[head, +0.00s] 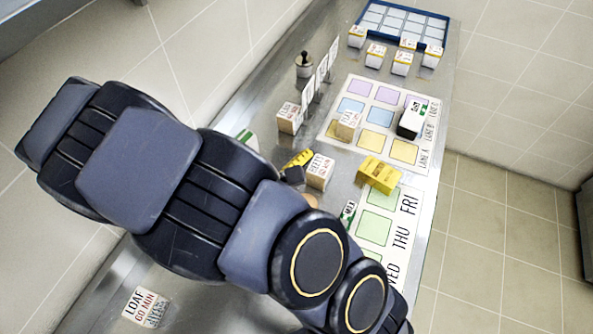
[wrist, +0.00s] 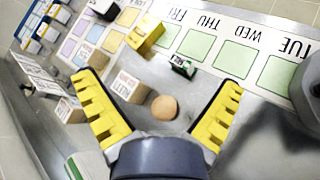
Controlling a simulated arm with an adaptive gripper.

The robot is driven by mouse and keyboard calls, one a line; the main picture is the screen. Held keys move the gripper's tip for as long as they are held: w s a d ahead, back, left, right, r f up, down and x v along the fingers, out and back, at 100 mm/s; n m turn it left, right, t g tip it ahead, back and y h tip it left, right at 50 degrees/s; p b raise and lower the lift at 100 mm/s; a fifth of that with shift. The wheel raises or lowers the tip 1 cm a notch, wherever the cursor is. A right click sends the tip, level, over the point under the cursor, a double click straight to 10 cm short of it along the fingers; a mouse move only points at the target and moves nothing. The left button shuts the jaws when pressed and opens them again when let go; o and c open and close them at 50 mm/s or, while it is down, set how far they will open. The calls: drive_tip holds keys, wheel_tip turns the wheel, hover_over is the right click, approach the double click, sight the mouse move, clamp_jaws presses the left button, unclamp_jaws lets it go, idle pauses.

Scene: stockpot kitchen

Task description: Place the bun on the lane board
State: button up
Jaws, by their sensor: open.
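The bun (wrist: 164,107) is a small round tan piece on the steel counter, between my spread fingers in the wrist view. In the head view my arm covers most of it, and only a sliver of tan (head: 311,201) shows. My gripper (wrist: 160,82) is open and empty, its yellow ridged fingers apart on either side of the bun and not touching it. The lane board (head: 338,103) is a white sheet with purple, blue and yellow squares, farther up the counter. It also shows at the upper left in the wrist view (wrist: 129,33). A labelled box (head: 347,125) and a black-and-white box (head: 411,118) stand on it.
A labelled box (wrist: 125,87) stands close beside the bun. A yellow box (wrist: 145,37) and a small green box (wrist: 183,68) lie near the weekday board (wrist: 230,55). Upright signs (head: 321,70) and a dark-knobbed weight (head: 304,65) stand left of the lane board.

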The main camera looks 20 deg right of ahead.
drive_tip(key=a+f+n+t, duration=0.2)
drive_tip(key=f+n, duration=0.2)
drive_tip(key=w+a+f+n+t, duration=0.1)
drive_tip(key=a+f+n+t, duration=0.1)
drive_tip(key=f+n, duration=0.2)
drive_tip(key=a+f+n+t, duration=0.2)
drive_tip(key=f+n+t, duration=0.1)
drive_tip(key=f, duration=0.3)
drive_tip(key=shift+w+n+y, duration=0.25)
drive_tip(key=shift+n+y, duration=0.05)
drive_tip(key=shift+n, duration=0.2)
drive_tip(key=shift+d+f, duration=0.15)
drive_tip(key=shift+f, duration=0.05)
drive_tip(key=shift+x, duration=3.7)
drive_tip(key=c, duration=1.3)
